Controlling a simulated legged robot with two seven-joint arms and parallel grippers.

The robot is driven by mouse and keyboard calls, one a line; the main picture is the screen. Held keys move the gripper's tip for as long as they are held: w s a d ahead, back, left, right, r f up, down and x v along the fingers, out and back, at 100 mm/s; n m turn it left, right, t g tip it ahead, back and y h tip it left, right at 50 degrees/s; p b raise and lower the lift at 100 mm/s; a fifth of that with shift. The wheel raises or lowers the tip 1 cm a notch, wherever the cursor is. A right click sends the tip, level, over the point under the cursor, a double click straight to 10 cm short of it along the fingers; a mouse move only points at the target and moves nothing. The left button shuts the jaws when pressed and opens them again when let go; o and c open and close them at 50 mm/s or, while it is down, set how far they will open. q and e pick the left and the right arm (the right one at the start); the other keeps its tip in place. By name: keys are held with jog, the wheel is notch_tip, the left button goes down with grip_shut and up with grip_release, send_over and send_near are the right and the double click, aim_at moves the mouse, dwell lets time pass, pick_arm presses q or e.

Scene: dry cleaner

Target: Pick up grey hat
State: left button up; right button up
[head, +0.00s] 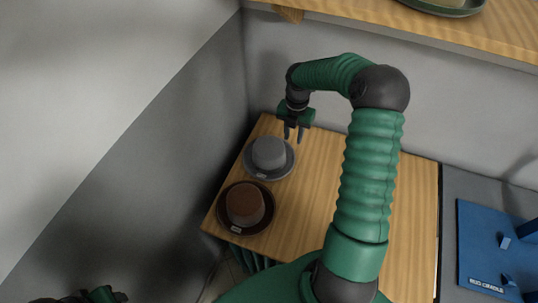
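The grey hat (269,154) lies brim down on the wooden table, near its back left corner. My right gripper (294,133) is above the hat's back right side and points down. Its two dark fingertips are apart with nothing between them. It appears clear of the hat, though the exact height is hard to judge. My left gripper (104,294) shows only in part at the bottom left edge, and its fingers cannot be made out.
A brown hat (245,204) lies just in front of the grey hat. The wooden table (316,178) is bare to the right. Grey walls stand behind and left. A wooden shelf (440,33) overhangs the back. A blue board (485,240) lies at the right.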

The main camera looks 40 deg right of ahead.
jog(key=d+f+n, duration=0.1)
jog(key=d, duration=0.1)
send_over(293, 164)
jog(key=f, duration=1)
jog(key=shift+d+p, duration=0.2)
jog(key=shift+p, duration=0.15)
jog(key=shift+f, duration=0.4)
notch_tip(293, 164, down, 5)
jog(key=shift+a+p, duration=0.1)
jog(key=shift+p, duration=0.5)
jog(key=shift+f, duration=0.15)
grip_shut()
